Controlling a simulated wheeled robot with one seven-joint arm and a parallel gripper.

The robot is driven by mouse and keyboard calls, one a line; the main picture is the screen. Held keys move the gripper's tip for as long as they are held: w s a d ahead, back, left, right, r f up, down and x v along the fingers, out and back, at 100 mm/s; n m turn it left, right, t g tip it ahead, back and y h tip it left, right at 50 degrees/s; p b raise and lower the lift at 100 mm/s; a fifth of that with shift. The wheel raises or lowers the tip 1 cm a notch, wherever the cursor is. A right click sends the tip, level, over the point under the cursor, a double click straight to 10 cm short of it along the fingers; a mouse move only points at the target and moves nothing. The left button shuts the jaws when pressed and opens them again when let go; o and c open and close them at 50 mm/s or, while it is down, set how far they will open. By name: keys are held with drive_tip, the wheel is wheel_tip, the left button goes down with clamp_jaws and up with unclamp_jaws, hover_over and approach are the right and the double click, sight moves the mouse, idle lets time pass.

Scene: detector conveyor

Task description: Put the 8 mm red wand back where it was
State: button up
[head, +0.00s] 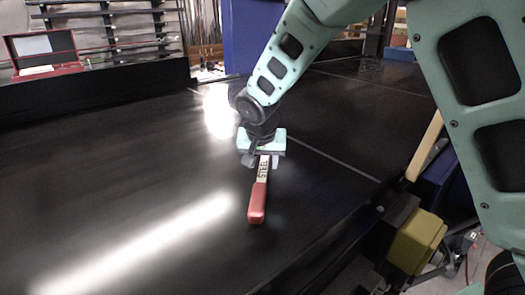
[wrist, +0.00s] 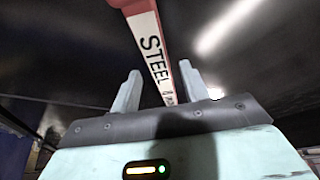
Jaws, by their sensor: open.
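The red wand (head: 257,203) has a red handle and a pale strip marked "STEEL" and what looks like an 8. It appears to lie on the black conveyor belt, with its red end toward the front in the head view. My gripper (head: 262,160) is over its pale end. In the wrist view, the wand (wrist: 153,50) runs between the two spread fingers of my gripper (wrist: 160,88). The fingers stand apart with the strip between them. The wand's far tip is hidden by my gripper.
The black belt (head: 110,180) is wide and clear around the wand, with bright reflections. A dark side wall (head: 90,95) runs along the back left. A blue upright housing (head: 242,35) stands behind my arm. A yellow block (head: 416,240) is at the right edge.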

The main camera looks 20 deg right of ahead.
drive_tip(key=b+v, duration=0.3)
drive_tip(key=v, duration=0.8)
drive_tip(key=shift+r, duration=0.2)
drive_tip(key=shift+s, duration=0.1)
